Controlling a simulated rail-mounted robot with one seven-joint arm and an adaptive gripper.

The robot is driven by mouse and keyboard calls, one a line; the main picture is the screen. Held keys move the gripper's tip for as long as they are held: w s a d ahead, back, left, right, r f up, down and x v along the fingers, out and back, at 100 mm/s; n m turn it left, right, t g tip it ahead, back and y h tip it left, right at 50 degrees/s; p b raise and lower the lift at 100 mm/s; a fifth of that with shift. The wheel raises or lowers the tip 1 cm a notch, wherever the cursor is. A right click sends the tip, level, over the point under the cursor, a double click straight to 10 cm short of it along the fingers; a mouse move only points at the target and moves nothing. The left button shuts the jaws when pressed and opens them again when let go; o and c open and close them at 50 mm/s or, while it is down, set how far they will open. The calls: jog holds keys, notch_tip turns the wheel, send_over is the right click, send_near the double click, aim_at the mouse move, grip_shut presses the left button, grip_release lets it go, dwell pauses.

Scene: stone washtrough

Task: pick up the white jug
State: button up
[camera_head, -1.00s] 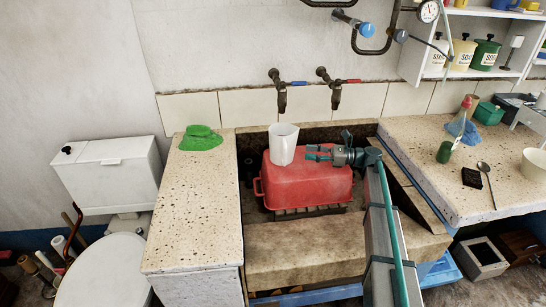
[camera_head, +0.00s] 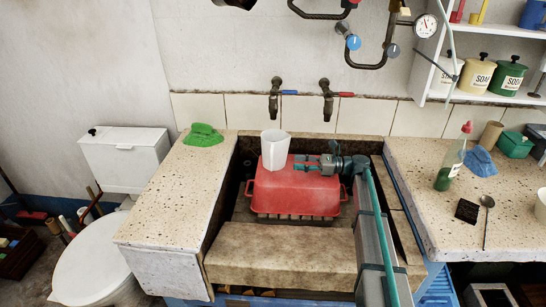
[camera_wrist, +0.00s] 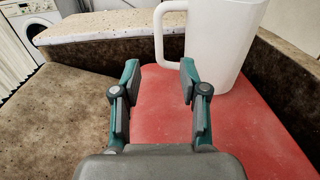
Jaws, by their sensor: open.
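The white jug (camera_head: 275,150) stands upright on top of an upturned red tub (camera_head: 296,196) in the stone trough. My gripper (camera_head: 300,163) is just right of the jug in the head view, low over the tub's top, with its jaws pointing left. In the wrist view the jug (camera_wrist: 225,42) stands beyond my open, empty fingers (camera_wrist: 160,78), to the right. Its handle (camera_wrist: 159,35) faces left and lies roughly ahead of the gap between the fingertips. The fingers look apart from the handle. The jug's top is cut off in the wrist view.
Stone trough walls (camera_head: 280,258) surround the tub. Two taps (camera_head: 275,98) hang behind the jug. A green cloth (camera_head: 203,136) lies on the left ledge.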

aim_at(271, 168)
jog(key=shift+a, duration=0.45)
jog(key=a+p, duration=0.1)
jog(key=a, duration=0.9)
jog(key=shift+w+a, duration=0.1)
jog(key=shift+w, duration=0.05)
jog(key=shift+c, duration=0.3)
grip_shut()
jog(key=shift+r, duration=0.1)
